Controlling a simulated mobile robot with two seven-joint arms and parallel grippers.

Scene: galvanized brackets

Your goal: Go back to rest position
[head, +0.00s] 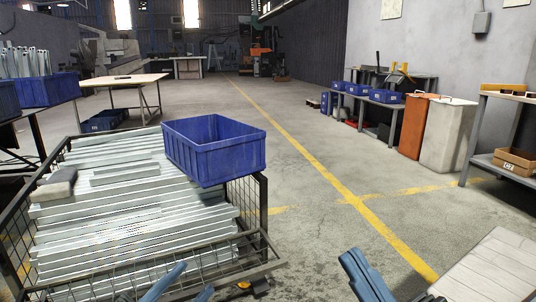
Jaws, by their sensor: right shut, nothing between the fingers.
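My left gripper (196,278) shows at the bottom edge, in front of the wire mesh crate (262,215). Its two blue fingers stand apart with nothing seen between them. My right gripper (355,258) is at the bottom, right of the crate, over the bare floor. Its blue fingers are together and empty. Galvanized brackets (125,225) lie stacked in the mesh crate. A blue bin (215,160) sits at the crate's back right corner. Most of both arms is out of view.
A grey object (55,185) lies on the brackets at left. A pale slatted surface (490,270) is at lower right. A shelf (500,165), a white bin (448,135) and an orange bin (415,125) stand along the right wall. The middle floor with yellow lines is clear.

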